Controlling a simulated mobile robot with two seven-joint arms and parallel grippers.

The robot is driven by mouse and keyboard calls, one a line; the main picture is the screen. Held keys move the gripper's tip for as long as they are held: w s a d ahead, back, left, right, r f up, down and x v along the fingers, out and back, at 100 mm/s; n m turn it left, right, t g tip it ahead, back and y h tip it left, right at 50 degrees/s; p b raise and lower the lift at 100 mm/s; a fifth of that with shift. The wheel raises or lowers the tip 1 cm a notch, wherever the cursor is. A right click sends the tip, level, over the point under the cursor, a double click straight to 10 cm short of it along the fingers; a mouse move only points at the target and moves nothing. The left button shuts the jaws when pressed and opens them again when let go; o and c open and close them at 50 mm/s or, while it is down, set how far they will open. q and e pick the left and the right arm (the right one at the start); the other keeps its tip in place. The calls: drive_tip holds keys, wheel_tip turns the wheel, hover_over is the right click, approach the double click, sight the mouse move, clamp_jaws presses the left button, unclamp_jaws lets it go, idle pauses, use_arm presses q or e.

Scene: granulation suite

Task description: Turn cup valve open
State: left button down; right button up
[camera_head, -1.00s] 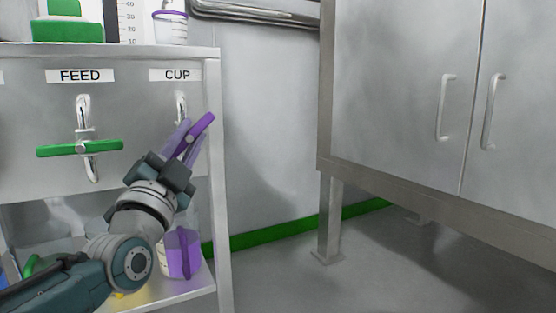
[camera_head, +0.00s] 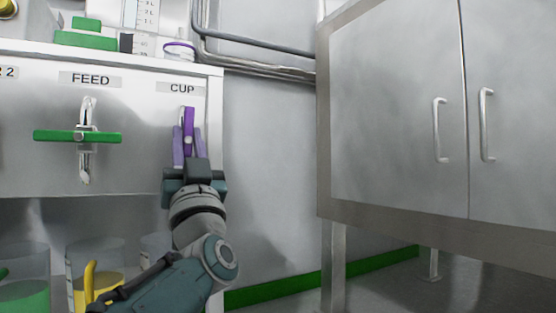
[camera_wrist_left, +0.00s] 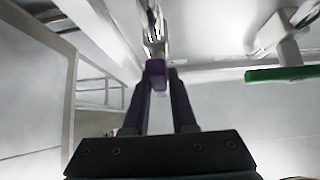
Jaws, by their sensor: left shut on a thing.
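The cup valve is a chrome tap with a purple handle (camera_head: 188,130) under the CUP label (camera_head: 182,88) in the head view. The handle stands upright, in line with the tap. My left gripper (camera_head: 188,152) comes from below and is shut on the purple handle, one finger on each side. In the left wrist view the handle (camera_wrist_left: 156,74) shows between the fingertips of my left gripper (camera_wrist_left: 157,85), below the chrome tap (camera_wrist_left: 153,25). My right gripper is not in view.
The FEED valve with a green crosswise handle (camera_head: 60,136) is to the left. A purple-rimmed cup (camera_head: 180,50) stands on the top above. Below are a green container (camera_head: 25,290) and a yellow one (camera_head: 112,283). A steel cabinet (camera_head: 385,130) is at right.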

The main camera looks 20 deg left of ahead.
use_arm(q)
drive_tip(key=shift+n+g+y+b, duration=0.3)
drive_tip(key=shift+n+g+y, duration=0.15)
drive_tip(key=shift+n, duration=0.25)
drive_tip(key=c, duration=0.8)
unclamp_jaws()
drive_tip(key=shift+s+d+f+p, duration=0.15)
drive_tip(key=shift+d+f+p, duration=0.05)
drive_tip(key=shift+d+p, duration=0.1)
drive_tip(key=p+v, duration=0.2)
drive_tip(key=v, duration=0.7)
